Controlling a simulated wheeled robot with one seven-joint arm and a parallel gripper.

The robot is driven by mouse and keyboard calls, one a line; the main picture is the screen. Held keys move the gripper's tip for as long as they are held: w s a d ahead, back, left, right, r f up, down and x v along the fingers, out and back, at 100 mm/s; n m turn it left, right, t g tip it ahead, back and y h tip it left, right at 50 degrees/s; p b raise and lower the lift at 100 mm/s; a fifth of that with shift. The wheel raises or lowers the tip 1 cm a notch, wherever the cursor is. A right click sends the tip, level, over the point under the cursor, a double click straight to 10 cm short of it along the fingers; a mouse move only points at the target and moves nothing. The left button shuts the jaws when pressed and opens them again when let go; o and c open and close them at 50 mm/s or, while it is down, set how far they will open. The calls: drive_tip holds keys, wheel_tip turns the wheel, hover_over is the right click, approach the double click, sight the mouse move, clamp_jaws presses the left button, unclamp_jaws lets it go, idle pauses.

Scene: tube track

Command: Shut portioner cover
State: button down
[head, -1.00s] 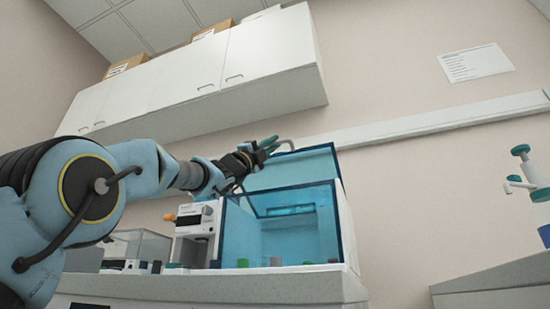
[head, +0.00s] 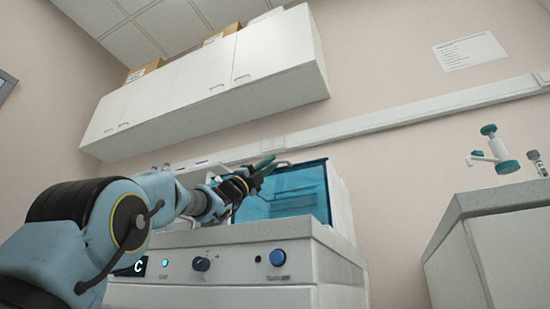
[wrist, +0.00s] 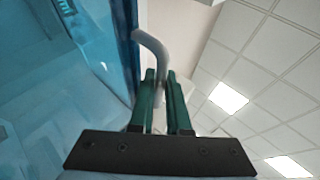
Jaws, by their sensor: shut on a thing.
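The portioner is a white cabinet with a see-through blue cover (head: 300,190). In the head view, my gripper (head: 266,163) is at the cover's upper left, shut on its grey handle. In the wrist view, the bent grey handle (wrist: 152,48) runs from the edge of the blue cover (wrist: 85,50) down between my gripper's green fingers (wrist: 161,82). The cover fills the left of that view. My arm hides the lower left of the cover in the head view, and I cannot tell how far the cover stands open.
Below is a white front with a knob (head: 201,264), a blue button (head: 278,257) and a small display. White wall cupboards (head: 220,85) hang above. At right, a counter (head: 500,205) carries a white and teal stand (head: 492,150). A gap separates both counters.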

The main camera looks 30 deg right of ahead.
drive_tip(key=shift+f, duration=0.35)
drive_tip(key=c, duration=0.9)
unclamp_jaws()
drive_tip(key=shift+a+f, duration=0.3)
drive_tip(key=shift+f, duration=0.05)
drive_tip(key=shift+a+f+p, duration=0.2)
drive_tip(key=shift+a+p, duration=0.15)
drive_tip(key=shift+a, duration=1.95)
drive_tip(key=shift+a+f+p, duration=0.2)
drive_tip(key=shift+a+p, duration=0.1)
drive_tip(key=shift+a, duration=1.95)
drive_tip(key=shift+a+f+p, duration=0.2)
drive_tip(key=shift+a+p, duration=0.15)
drive_tip(key=shift+a, duration=1.95)
